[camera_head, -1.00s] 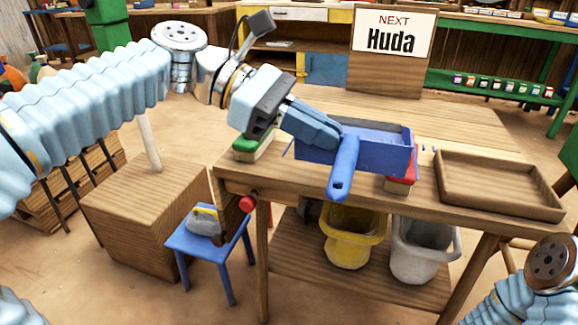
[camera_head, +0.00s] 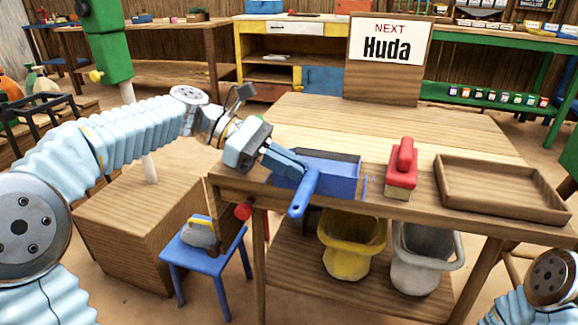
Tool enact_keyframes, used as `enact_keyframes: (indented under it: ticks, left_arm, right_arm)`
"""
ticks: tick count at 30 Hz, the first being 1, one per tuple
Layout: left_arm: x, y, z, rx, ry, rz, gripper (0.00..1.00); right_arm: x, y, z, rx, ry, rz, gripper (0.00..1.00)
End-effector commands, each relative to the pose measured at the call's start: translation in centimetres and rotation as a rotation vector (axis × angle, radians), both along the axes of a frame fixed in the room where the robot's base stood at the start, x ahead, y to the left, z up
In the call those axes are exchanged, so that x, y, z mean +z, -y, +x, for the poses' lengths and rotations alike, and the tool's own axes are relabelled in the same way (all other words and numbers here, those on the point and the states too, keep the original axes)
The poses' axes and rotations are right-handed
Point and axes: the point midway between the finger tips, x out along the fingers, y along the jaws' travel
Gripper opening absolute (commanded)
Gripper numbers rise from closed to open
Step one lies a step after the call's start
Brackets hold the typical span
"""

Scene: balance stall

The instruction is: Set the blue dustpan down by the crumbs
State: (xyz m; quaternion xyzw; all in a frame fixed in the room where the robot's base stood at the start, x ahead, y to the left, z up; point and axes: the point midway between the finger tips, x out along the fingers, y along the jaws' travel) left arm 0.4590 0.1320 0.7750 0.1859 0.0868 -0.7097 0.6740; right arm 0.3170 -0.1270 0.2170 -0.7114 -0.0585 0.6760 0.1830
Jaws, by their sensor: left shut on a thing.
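The blue dustpan (camera_head: 338,178) is at the left front of the wooden workbench (camera_head: 468,137). Its handle (camera_head: 304,194) points toward me and reaches over the front edge. My left gripper (camera_head: 288,165) is shut on the dustpan at its left side. I cannot tell whether the pan's underside touches the bench top. I cannot make out the crumbs; the pan and gripper cover part of the bench. Of my right arm only a part shows at the lower right corner, and its gripper is out of view.
A red-handled brush (camera_head: 402,168) stands right of the dustpan, and an empty wooden tray (camera_head: 500,190) lies farther right. Yellow (camera_head: 350,245) and grey (camera_head: 425,253) buckets sit on the shelf below. A blue stool (camera_head: 205,258) stands at left.

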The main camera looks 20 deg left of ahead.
Motion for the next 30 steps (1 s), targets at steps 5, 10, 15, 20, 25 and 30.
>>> enact_keyframes:
  ticks: [5, 10, 15, 20, 25, 30]
  left_arm:
    - [0.0, 0.0, 0.0, -0.001, 0.001, -0.001, 0.0]
    - [-0.2, 0.0, 0.0, 0.0, 0.0, 0.0, 0.23]
    - [-0.2, 0.0, 0.0, 0.0, 0.0, 0.0, 0.33]
    - [-0.2, 0.0, 0.0, 0.0, 0.0, 0.0, 0.33]
    - [0.7, -1.1, 0.1, 0.004, -0.001, 0.0, 0.33]
    - [2.3, -4.6, 0.2, 0.005, 0.0, 0.0, 0.33]
  right_arm:
    - [0.0, 0.0, 0.0, 0.0, 0.0, 0.0, 0.43]
    - [0.0, 0.0, 0.0, 0.0, 0.0, 0.0, 0.43]
    - [0.0, 0.0, 0.0, 0.0, 0.0, 0.0, 0.43]
    - [0.0, 0.0, 0.0, 0.0, 0.0, 0.0, 0.43]
    - [0.5, 0.0, 0.0, 0.0, 0.001, 0.0, 0.43]
    - [1.4, 0.1, 0.0, -0.002, 0.002, -0.002, 0.43]
